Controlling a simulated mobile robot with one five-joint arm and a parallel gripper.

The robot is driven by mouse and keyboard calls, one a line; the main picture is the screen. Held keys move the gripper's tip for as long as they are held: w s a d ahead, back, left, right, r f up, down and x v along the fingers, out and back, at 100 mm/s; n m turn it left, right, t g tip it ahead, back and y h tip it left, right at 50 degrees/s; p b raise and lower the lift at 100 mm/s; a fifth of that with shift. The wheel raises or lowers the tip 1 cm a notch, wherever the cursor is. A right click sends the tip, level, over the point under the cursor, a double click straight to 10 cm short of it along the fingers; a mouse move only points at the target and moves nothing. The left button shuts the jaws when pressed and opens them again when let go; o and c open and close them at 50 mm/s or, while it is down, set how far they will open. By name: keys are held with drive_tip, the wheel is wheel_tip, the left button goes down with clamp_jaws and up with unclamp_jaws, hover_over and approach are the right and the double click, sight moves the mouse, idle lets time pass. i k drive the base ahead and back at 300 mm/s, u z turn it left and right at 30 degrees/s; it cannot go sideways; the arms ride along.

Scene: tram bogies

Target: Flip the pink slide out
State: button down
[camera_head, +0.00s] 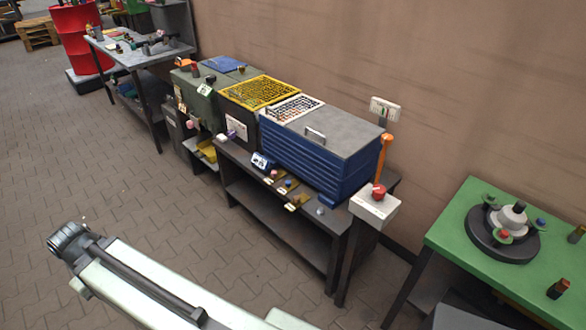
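A small pink-lilac piece (223,136) sticks out at the front of the grey-green machine, beside a white label; it may be the pink slide, but it is too small to make out its shape. My arm reaches across the lower left over the floor. Its dark end, my gripper (66,240), is well to the left and in front of the bench, apart from the pink-lilac piece. I cannot see its fingers clearly or anything held in it.
A blue cabinet (310,160) stands on a dark bench (285,230). A grey box with a red button (379,190) stands at its right front corner. A green table (470,225) is at right, a grey table (140,55) at far left. The paved floor before the bench is clear.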

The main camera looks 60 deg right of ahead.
sight(276, 175)
drive_tip(key=z, duration=0.25)
drive_tip(key=i, duration=1)
drive_tip(key=u, duration=0.1)
